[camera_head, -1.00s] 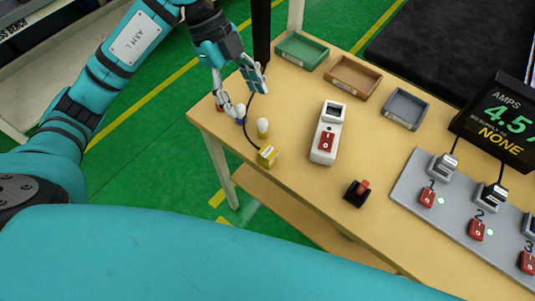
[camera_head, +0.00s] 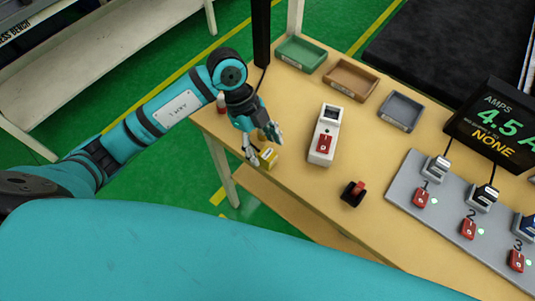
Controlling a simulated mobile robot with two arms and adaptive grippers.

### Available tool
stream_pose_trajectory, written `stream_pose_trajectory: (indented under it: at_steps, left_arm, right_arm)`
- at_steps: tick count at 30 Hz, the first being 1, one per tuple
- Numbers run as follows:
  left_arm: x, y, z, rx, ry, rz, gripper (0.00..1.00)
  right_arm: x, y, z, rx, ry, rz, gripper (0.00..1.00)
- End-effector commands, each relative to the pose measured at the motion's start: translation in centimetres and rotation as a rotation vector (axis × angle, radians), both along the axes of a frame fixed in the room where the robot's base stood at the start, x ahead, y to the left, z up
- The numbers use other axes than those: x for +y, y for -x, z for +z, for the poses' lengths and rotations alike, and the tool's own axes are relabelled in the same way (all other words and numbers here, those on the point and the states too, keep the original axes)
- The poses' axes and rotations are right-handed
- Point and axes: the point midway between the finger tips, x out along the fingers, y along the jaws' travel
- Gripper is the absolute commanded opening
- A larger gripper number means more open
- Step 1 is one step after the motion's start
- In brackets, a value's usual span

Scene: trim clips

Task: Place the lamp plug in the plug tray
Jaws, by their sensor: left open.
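A small yellow block with a label (camera_head: 268,158), which looks like the lamp plug, lies near the left front edge of the wooden table. My left gripper (camera_head: 264,149) is open, pointing down, with its fingers at the yellow block and partly covering it. I cannot tell whether the fingers touch it. Three shallow trays stand along the back edge: a green tray (camera_head: 282,61), a brown tray (camera_head: 331,84) and a grey tray (camera_head: 384,117). Their labels are too small to read, so I cannot tell which is the plug tray. My right gripper is out of view.
A white device with a red switch (camera_head: 314,156) stands right of my left gripper. A black-and-red switch (camera_head: 353,193) sits near the front edge. A grey strip with plugs and red switches (camera_head: 408,193) and a black AMPS display (camera_head: 498,124) are at the right.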

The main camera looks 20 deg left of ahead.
Motion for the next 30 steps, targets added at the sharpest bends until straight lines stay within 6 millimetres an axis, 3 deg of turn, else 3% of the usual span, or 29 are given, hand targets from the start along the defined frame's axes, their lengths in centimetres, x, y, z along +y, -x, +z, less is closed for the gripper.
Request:
stream_pose_trajectory:
  at_steps: [1, 6, 14, 28, 30]
  left_arm:
    - [-0.5, 0.3, -0.4, 0.007, 0.001, 0.000, 0.62]
    - [-1.1, 0.4, -2.5, 0.003, 0.000, 0.001, 0.62]
    - [-1.2, 0.4, -2.9, 0.000, -0.001, 0.000, 0.62]
    - [-1.2, 0.4, -2.8, 0.000, -0.001, 0.000, 0.03]
    - [-1.2, 0.4, -2.8, -0.001, -0.001, 0.000, 0.00]
  right_arm:
    - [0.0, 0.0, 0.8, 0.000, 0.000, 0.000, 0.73]
    - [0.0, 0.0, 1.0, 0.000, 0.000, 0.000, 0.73]
    - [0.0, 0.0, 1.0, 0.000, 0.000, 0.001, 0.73]
    - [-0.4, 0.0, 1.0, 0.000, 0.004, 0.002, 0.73]
    - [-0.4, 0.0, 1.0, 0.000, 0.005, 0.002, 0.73]
